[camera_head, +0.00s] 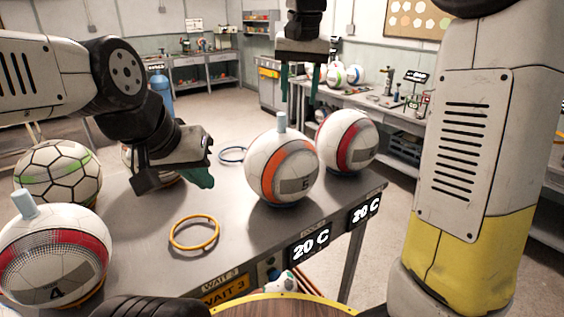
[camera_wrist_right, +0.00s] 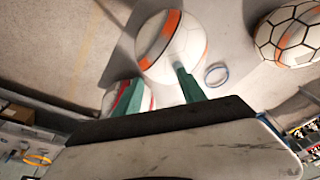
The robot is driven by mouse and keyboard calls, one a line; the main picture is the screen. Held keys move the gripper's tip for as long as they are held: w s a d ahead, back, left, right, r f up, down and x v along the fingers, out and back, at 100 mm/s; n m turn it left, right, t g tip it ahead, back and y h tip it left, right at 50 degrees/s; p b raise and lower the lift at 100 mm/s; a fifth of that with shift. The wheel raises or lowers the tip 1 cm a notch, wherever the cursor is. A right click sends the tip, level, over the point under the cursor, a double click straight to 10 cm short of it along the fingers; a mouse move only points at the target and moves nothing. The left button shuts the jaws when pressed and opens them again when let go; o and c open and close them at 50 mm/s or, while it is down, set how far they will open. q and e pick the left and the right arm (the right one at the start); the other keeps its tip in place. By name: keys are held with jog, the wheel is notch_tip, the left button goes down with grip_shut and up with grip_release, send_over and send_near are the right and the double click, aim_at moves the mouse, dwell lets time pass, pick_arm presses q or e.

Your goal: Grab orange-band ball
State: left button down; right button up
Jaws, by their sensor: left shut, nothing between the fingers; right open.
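The orange-band ball (camera_head: 268,180) is white with an orange stripe, a grey numbered patch and a pale blue peg (camera_head: 281,122) on top. It stands on the grey table near its front edge. My right gripper (camera_head: 298,100) points down above it, open, its teal fingers apart and clear of the ball. In the right wrist view the ball (camera_wrist_right: 157,32) lies beyond the fingertips (camera_wrist_right: 157,78), with nothing between them. My left gripper (camera_head: 203,180) is shut and empty, left of the ball over the table.
A red-band ball (camera_head: 358,145) stands close at the right. A red-band ball (camera_head: 35,255) and a hexagon-patterned ball (camera_head: 55,178) stand at the left. A yellow ring (camera_head: 194,248) and a blue ring (camera_head: 222,155) lie on the table (camera_head: 140,265). Another ball is mostly hidden behind my left gripper.

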aim_at(281, 114)
jog(key=shift+m+g+h, duration=0.3)
jog(key=w+a, duration=0.2)
jog(key=w+a+f, duration=0.1)
jog(key=a, duration=0.1)
jog(key=shift+w, duration=0.4)
jog(key=f, duration=0.2)
jog(key=w+f, duration=0.1)
jog(key=f, duration=0.4)
jog(key=shift+w+f, duration=0.15)
jog(key=shift+f, duration=0.05)
grip_shut()
jog(key=shift+r, duration=0.15)
